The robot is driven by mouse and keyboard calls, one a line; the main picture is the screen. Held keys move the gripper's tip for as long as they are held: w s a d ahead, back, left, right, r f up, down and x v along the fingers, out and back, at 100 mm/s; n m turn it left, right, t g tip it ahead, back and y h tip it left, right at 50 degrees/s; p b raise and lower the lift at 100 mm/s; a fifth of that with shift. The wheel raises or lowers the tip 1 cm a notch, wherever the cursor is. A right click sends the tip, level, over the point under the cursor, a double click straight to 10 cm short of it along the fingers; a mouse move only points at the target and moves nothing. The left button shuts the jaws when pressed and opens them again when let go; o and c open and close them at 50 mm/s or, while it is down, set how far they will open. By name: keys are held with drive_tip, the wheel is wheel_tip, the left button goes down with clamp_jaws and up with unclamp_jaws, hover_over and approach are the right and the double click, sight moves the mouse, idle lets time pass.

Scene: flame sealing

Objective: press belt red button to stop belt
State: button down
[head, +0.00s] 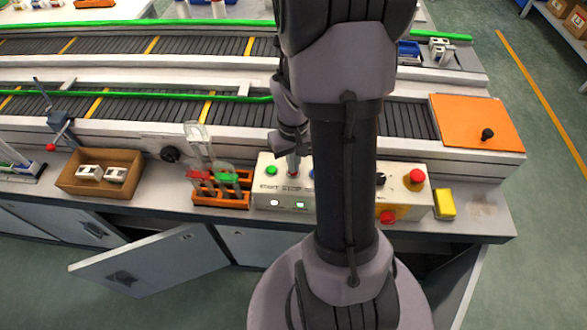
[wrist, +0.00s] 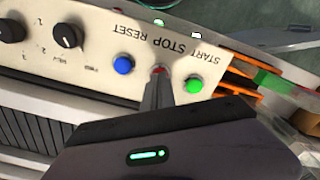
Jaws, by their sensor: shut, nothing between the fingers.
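The control box (head: 285,191) stands on the bench in front of the belt, with START, STOP and RESET labels; its face also fills much of the wrist view (wrist: 100,30). My gripper (wrist: 160,78) is shut and empty, its tips at the red STOP button (wrist: 160,69). The fingertips cover most of that button, and whether they touch or press it I cannot tell. The green START button (wrist: 193,85) is to the right and the blue RESET button (wrist: 123,64) to the left. In the head view my gripper (head: 292,168) points down over the box.
An orange rack (head: 232,200) with red and green tubes stands left of the box. A red emergency button (head: 416,176) and a yellow block (head: 444,204) are to the right. A cardboard box (head: 70,183) lies further left. A cabinet door (head: 150,262) hangs open below.

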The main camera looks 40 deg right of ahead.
drive_tip(key=shift+f, duration=0.2)
wheel_tip(320, 180, up, 8)
drive_tip(key=p, duration=0.6)
idle(0.3)
drive_tip(key=w+a+r+t, duration=0.2)
drive_tip(key=a+r, duration=0.5)
drive_tip(key=r, duration=0.1)
drive_tip(key=s+a+r+t+b, duration=0.1)
drive_tip(key=s+a+r, duration=0.2)
drive_tip(key=a, duration=0.2)
drive_tip(key=s+a+r+t+y+b, duration=0.1)
drive_tip(key=s+a+r, duration=0.2)
drive_tip(key=a, duration=0.3)
drive_tip(key=s+a+r+t+y+b, duration=0.1)
drive_tip(key=s+a+r, duration=0.2)
drive_tip(key=a, duration=0.3)
drive_tip(key=shift+r+t, duration=0.4)
drive_tip(key=shift+r, duration=0.35)
